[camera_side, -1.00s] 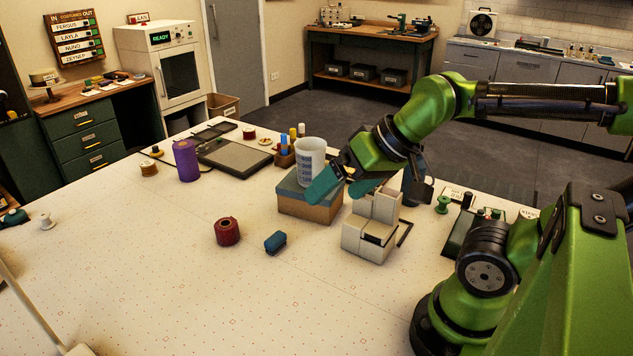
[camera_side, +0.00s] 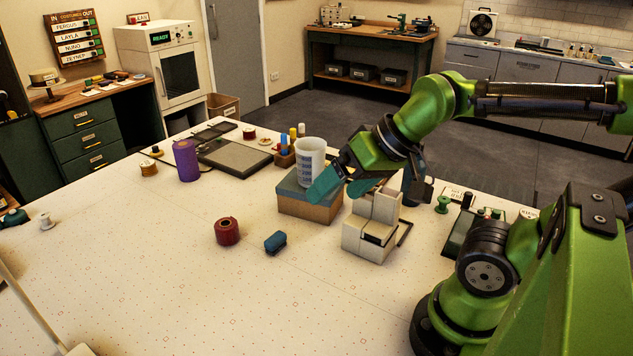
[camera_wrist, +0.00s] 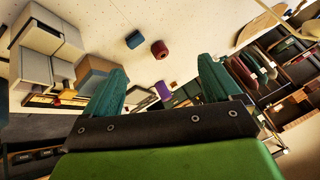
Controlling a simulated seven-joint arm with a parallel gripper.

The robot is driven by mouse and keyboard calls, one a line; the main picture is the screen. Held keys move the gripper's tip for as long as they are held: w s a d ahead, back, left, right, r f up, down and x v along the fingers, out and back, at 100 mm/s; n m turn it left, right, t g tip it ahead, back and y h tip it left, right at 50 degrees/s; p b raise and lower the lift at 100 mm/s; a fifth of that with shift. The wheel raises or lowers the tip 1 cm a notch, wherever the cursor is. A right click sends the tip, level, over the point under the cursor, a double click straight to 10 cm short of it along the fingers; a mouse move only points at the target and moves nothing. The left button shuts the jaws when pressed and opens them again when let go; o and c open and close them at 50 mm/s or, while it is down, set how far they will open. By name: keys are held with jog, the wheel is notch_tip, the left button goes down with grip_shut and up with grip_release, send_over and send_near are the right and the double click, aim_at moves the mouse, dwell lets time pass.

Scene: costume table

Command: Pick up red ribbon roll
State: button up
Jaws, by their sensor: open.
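The red ribbon roll (camera_side: 228,231) stands on the white dotted table, left of a small blue block-like object (camera_side: 275,242). It also shows in the wrist view (camera_wrist: 159,49), beyond my fingers. My gripper (camera_side: 342,187) has teal fingers and is in the air near the cardboard box and the white cup, to the right of the roll and apart from it. In the wrist view the two fingers (camera_wrist: 163,86) are spread wide with nothing between them.
A box with a blue-grey lid (camera_side: 309,208) bears a white measuring cup (camera_side: 310,160). A pale stepped block (camera_side: 368,238) stands to its right. The table in front of the red roll is clear.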

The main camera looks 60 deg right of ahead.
jog(key=m+g+h, duration=0.3)
jog(key=g, duration=0.3)
send_over(226, 224)
jog(key=s+a, duration=0.1)
jog(key=shift+f, duration=3.85)
jog(key=f, duration=0.7)
jog(key=w+f, duration=0.1)
jog(key=f, duration=0.3)
jog(key=shift+d, duration=0.2)
jog(key=shift+w+d+f, duration=0.1)
jog(key=shift+d+f, duration=0.05)
jog(key=shift+f, duration=1.15)
jog(key=shift+d+f, duration=0.15)
jog(key=shift+f, duration=1.1)
jog(key=c, duration=1.2)
